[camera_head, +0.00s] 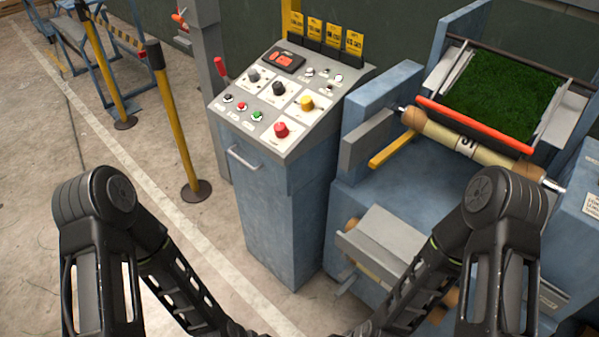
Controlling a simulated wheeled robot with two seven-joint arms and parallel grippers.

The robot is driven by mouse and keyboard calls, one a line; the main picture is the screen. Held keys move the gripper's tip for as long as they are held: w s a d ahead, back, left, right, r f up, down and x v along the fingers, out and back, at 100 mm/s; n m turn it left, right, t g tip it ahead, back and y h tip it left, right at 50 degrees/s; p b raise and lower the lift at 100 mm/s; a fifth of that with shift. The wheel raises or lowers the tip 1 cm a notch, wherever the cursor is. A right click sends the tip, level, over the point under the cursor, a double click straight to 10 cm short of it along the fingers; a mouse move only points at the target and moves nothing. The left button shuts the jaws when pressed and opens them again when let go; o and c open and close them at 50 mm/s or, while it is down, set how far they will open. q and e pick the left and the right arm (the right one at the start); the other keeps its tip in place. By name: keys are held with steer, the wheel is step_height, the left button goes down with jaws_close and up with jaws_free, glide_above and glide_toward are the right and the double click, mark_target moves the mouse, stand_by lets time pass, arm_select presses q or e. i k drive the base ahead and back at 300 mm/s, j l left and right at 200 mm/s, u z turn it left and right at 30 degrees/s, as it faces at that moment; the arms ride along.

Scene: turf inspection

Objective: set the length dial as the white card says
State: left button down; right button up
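The control console (268,205) stands in the middle with a sloped panel on top. The panel has a grey knob (253,76), a black knob (279,88) and a yellow knob (306,103), each on a pale label plate. The lettering is too small to read, so I cannot tell which is the length dial. A pale card (592,204) with dark print is on the blue machine at the right edge; its text is not readable. Both my arms are in the foreground, bent, and their grippers are outside the picture.
A red mushroom button (281,130), small buttons and a red display (284,60) share the panel. Several yellow tags (333,36) stand behind it. The turf machine (500,92) with a roller (470,142) adjoins at right. Yellow posts (173,120) stand left; floor between is clear.

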mark_target(253, 77)
steer(key=j+z, duration=0.15)
steer(key=z, duration=0.6)
steer(key=j+z, duration=0.45)
steer(key=j, duration=0.4)
steer(key=j+z, duration=0.45)
steer(key=j, duration=0.4)
steer(key=k+j, duration=0.1)
steer(key=j, duration=0.6)
steer(key=k+j, duration=0.15)
steer(key=j, duration=0.25)
